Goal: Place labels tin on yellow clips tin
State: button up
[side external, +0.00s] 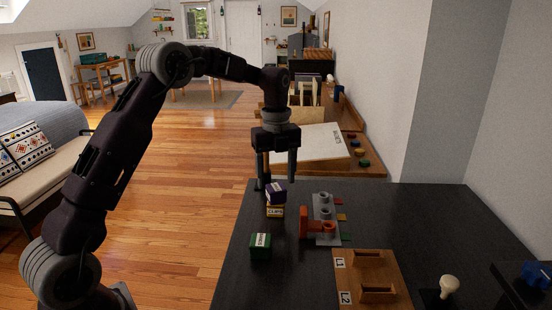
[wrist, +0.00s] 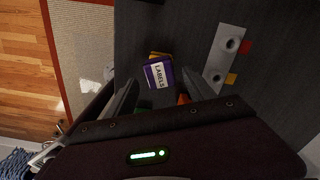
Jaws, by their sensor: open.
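The purple labels tin (side external: 276,192) sits on top of the yellow clips tin (side external: 275,211) on the dark desk. It looks slightly turned against the tin below. In the wrist view the white label of the labels tin (wrist: 158,74) faces up, and only an edge of the yellow clips tin (wrist: 157,54) shows. My gripper (side external: 277,182) is open and empty, pointing down just above the stack. In the wrist view the fingers of my gripper (wrist: 159,88) are spread either side of the labels tin, with no visible contact.
A green tin (side external: 260,246) stands nearer the camera. A grey holder (side external: 326,212) with an orange piece (side external: 304,222) is right of the stack. A wooden board (side external: 372,281) marked L1 and L2 lies in front right. The desk's right rear is clear.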

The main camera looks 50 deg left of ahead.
aim_at(276, 187)
notch_tip(276, 187, up, 8)
jog(key=s+d+r+n+t, duration=0.1)
jog(key=s+d+r+n, duration=0.35)
jog(key=s, duration=0.25)
jog(key=s+d+r+n+t, duration=0.2)
jog(key=s+d+r+n, duration=0.2)
jog(key=s+n, duration=0.3)
jog(key=s+d+f+n+t, duration=0.1)
jog(key=s+d+f+n, duration=0.1)
jog(key=s+n, duration=0.3)
jog(key=s+d+f+n+t, duration=0.1)
jog(key=s+f+n, duration=0.4)
jog(key=s, duration=0.8)
jog(key=shift+d+f+n+t, duration=0.3)
jog(key=shift+d+n, duration=0.15)
jog(key=shift+d, duration=0.1)
